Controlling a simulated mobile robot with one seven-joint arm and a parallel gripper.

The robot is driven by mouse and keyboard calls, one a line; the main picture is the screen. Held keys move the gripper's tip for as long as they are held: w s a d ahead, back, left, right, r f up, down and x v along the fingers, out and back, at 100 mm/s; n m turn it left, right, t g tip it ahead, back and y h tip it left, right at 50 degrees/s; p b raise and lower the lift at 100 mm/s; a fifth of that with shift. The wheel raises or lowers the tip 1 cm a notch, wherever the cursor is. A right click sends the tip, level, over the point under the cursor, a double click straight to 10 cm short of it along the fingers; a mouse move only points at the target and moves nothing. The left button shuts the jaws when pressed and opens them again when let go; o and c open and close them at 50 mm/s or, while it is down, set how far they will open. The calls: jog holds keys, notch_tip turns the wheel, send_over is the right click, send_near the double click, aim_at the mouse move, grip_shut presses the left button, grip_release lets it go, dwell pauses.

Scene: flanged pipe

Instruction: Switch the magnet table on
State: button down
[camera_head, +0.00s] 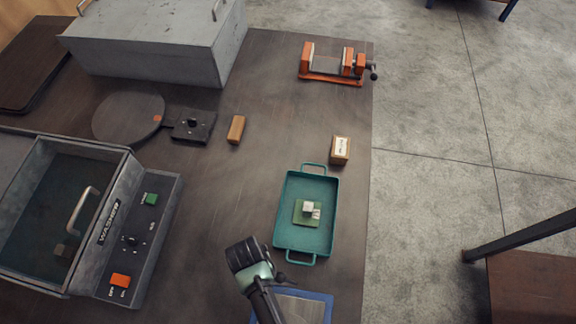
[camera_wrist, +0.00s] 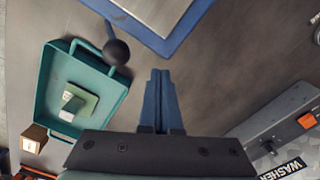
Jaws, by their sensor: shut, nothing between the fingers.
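A grey plate in a blue frame (camera_head: 308,307), which looks like the magnet table, lies at the bottom of the head view, partly cut off and partly behind my arm. It also shows at the top of the wrist view (camera_wrist: 160,14). A lever with a black ball knob (camera_wrist: 117,52) sticks out beside it, toward the green tray. My gripper (camera_wrist: 160,73) is shut and empty, its blue fingers together. In the wrist view the fingertips appear just below the frame's corner and right of the knob. No contact with the knob shows.
The green tray (camera_head: 285,200) holds a green block with a light metal piece on it. A small box (camera_head: 340,150), an orange vise (camera_head: 335,65) and a wooden block (camera_head: 236,130) stand beyond. The washer (camera_head: 125,245) is at left. Bare tabletop lies between washer and tray.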

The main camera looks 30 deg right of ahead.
jog(key=shift+s+d, duration=0.1)
jog(key=shift+d, duration=0.05)
jog(key=shift+s+d+p, duration=1.6)
jog(key=shift+s+d, duration=1.7)
jog(key=shift+d, duration=1.15)
notch_tip(320, 180, up, 9)
jog(key=w+a+p, duration=0.1)
jog(key=p, duration=0.8)
jog(key=shift+w+a, duration=0.15)
jog(key=shift+a, duration=0.2)
